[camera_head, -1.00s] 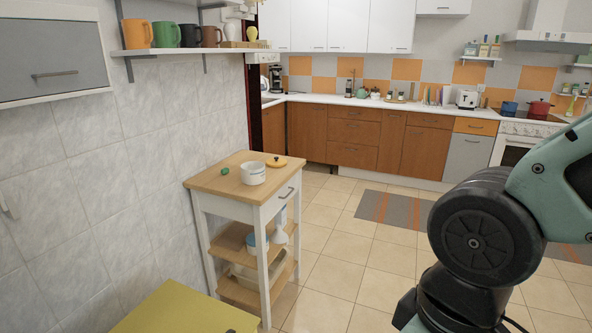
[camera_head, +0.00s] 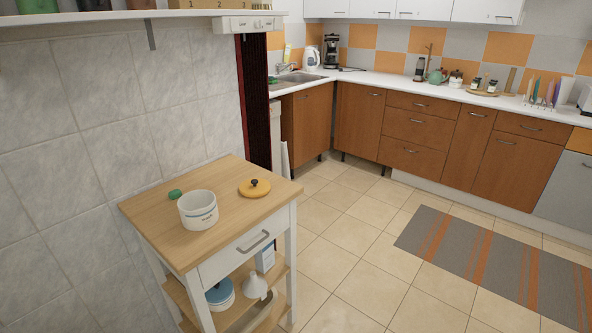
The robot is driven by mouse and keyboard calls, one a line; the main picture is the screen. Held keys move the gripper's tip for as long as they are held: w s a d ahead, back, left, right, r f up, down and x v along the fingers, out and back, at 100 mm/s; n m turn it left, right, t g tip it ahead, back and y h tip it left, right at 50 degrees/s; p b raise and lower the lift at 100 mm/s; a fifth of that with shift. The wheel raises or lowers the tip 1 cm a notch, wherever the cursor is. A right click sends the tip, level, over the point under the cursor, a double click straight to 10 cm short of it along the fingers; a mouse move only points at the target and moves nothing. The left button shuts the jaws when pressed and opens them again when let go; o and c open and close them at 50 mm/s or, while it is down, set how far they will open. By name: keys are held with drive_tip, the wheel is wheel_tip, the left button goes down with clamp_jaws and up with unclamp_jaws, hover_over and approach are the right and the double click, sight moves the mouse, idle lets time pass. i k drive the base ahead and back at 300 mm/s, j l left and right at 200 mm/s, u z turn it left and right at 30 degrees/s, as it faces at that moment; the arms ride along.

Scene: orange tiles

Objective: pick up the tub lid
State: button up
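The tub lid (camera_head: 255,188) is a round yellow-orange disc with a dark knob. It lies flat on the wooden top of a small white kitchen cart (camera_head: 152,209), towards the back right of that top. A white tub (camera_head: 198,210) without a lid on it stands to the left of the lid and nearer to me, apart from it. My gripper is not in view.
A small green object (camera_head: 175,195) lies behind the tub. The cart's lower shelves hold a blue-lidded pot (camera_head: 220,294) and a white funnel-like thing (camera_head: 254,285). A tiled wall stands left of the cart. Tiled floor and a striped rug (camera_head: 500,262) are on the right.

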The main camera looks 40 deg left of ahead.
sight(255, 187)
drive_tip(key=i+u, duration=0.35)
drive_tip(key=i, duration=0.25)
drive_tip(key=i+l+u, duration=0.2)
drive_tip(key=i+u, duration=0.2)
drive_tip(key=i, duration=0.15)
drive_tip(key=i+j+u, duration=0.2)
drive_tip(key=u, duration=0.2)
drive_tip(key=i+u, duration=0.6)
drive_tip(key=u, duration=0.15)
drive_tip(key=i+u, duration=0.4)
drive_tip(key=k, duration=0.1)
